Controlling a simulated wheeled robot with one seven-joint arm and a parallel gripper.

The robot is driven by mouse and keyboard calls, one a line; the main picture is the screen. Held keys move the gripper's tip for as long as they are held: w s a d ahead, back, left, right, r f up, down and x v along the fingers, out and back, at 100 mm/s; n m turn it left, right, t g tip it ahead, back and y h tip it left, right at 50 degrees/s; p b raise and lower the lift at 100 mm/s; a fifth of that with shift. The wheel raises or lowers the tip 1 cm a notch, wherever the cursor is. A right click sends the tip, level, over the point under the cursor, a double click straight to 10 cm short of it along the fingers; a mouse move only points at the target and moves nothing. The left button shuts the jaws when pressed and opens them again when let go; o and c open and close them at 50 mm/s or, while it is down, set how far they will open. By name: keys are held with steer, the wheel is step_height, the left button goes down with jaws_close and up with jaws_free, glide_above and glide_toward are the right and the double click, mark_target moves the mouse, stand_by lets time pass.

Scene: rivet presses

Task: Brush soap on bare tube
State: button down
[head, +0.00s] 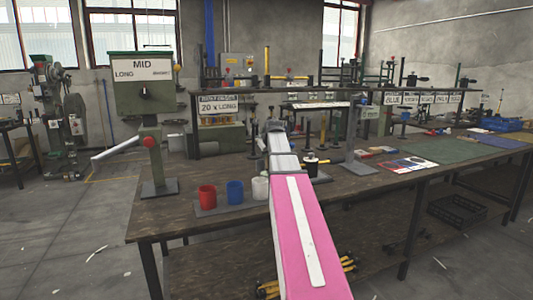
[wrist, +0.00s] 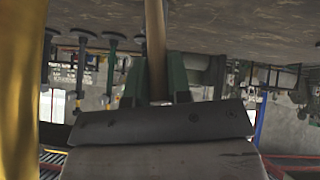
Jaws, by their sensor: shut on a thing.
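In the head view my arm reaches over the bench and hides most of the gripper. A white pot (head: 260,188), possibly the soap, stands beside a blue cup (head: 235,191) and a red cup (head: 206,197) on a grey tray (head: 223,207). I cannot tell for certain which tube is the bare one.
A green press marked MID LONG (head: 143,90) stands at the bench's left end. A grey stand (head: 347,165) and a small black pot (head: 317,166) stand right of my arm. A green mat (head: 437,149) and blue crate (head: 499,125) lie farther right. A yellow post (wrist: 22,90) fills the wrist view's left edge.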

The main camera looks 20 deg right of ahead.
steer(key=shift+r, duration=0.1)
stand_by(0.3)
steer(key=shift+r, duration=3.4)
steer(key=shift+s, duration=0.1)
